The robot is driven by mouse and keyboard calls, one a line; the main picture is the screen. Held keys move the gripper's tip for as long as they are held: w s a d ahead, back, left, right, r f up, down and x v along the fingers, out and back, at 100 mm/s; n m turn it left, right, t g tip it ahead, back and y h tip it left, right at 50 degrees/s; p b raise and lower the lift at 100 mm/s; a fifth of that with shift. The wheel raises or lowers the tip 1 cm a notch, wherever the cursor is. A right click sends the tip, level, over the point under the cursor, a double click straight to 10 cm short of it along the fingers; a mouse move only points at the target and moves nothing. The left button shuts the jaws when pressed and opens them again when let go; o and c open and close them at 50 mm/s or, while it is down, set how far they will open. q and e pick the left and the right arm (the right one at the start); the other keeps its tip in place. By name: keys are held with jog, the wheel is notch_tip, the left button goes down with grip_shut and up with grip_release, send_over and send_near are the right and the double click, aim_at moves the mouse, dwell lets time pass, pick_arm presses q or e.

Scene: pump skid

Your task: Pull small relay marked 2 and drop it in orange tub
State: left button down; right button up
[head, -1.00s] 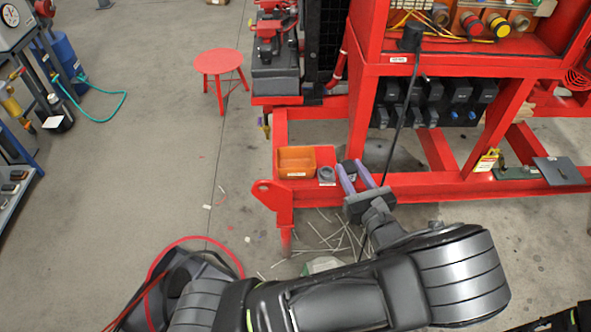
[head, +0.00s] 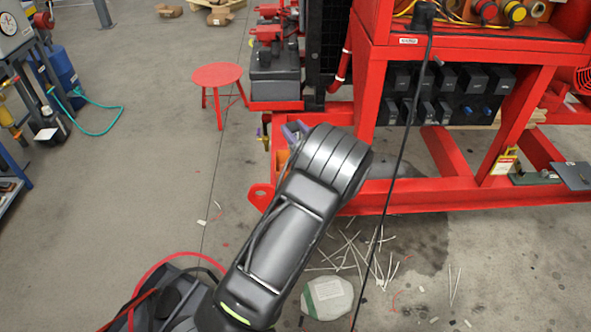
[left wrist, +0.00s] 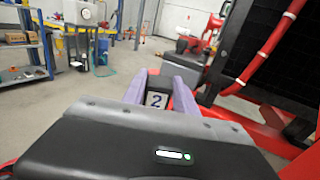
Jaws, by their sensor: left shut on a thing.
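The small relay marked 2 (left wrist: 156,99) shows its white numbered face between the purple fingers in the left wrist view. My left gripper (left wrist: 158,80) is shut on it. In the head view my left gripper (head: 296,129) shows only as purple fingertips beyond my dark forearm, near the left end of the red skid; the relay is hidden there. A sliver of the orange tub (head: 281,160) shows at the skid's left end, mostly hidden behind my arm. I cannot tell the relay's height over the tub. My right gripper is not in view.
A black cable (head: 398,170) hangs in front. A red stool (head: 217,76) stands at back left. White strips litter the floor.

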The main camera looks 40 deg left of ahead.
pick_arm(q)
jog(key=shift+f, duration=0.1)
notch_tip(320, 180, down, 6)
jog(key=b, duration=0.4)
jog(key=c, duration=0.9)
grip_release()
jog(key=shift+d, duration=0.1)
jog(key=v, duration=0.7)
jog(key=shift+s+d, duration=0.2)
jog(key=shift+d, duration=0.1)
